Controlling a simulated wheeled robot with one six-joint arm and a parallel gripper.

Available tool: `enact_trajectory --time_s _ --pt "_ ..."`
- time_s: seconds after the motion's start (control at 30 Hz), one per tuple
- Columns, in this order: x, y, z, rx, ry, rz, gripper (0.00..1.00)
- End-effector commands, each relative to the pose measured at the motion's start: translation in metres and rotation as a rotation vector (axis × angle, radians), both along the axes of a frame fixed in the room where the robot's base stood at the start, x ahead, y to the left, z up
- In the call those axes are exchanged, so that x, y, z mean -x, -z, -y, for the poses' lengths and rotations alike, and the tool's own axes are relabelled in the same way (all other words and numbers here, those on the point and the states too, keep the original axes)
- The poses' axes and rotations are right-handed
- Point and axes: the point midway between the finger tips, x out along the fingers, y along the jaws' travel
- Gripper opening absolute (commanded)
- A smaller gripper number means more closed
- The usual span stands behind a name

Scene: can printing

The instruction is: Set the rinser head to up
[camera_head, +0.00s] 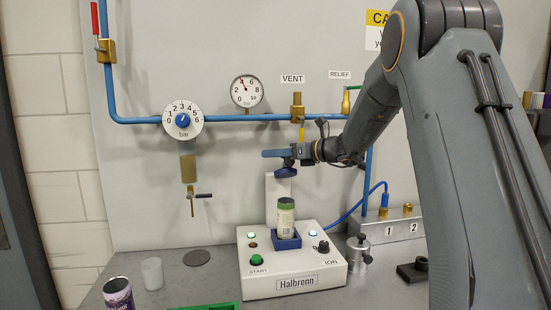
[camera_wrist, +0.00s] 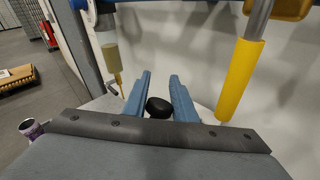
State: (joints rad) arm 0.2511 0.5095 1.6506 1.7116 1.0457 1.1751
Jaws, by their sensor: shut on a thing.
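The rinser head (camera_head: 285,172) is a dark blue piece at the top of the white post (camera_head: 271,190) on the Halbrenn ionizer box. The rest of the head is hidden there.
The yellow vent handle (camera_head: 302,132) hangs close beside my wrist; its yellow sleeve (camera_wrist: 240,80) shows right of the fingers. The blue pipe (camera_head: 235,118) runs behind. A purple can (camera_head: 118,294) and white cup (camera_head: 152,273) stand at left.

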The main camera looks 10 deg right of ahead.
Motion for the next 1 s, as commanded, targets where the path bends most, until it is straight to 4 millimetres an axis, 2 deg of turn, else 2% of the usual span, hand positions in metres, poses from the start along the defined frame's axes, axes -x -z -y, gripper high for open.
enact_trajectory --time_s 0.47,0.5,0.57,0.87,1.0 --pt "-0.0042 0.0036 0.0034 0.004 0.01 -0.003 0.0" --pt "-0.0042 0.0037 0.0035 0.004 0.01 -0.003 0.31" --pt "-0.004 0.0036 0.0033 0.004 0.009 -0.003 0.41" --pt "-0.0025 0.0015 0.0006 0.002 0.004 -0.001 0.43" --pt "0.004 0.0003 0.0085 0.003 0.004 -0.001 0.43"
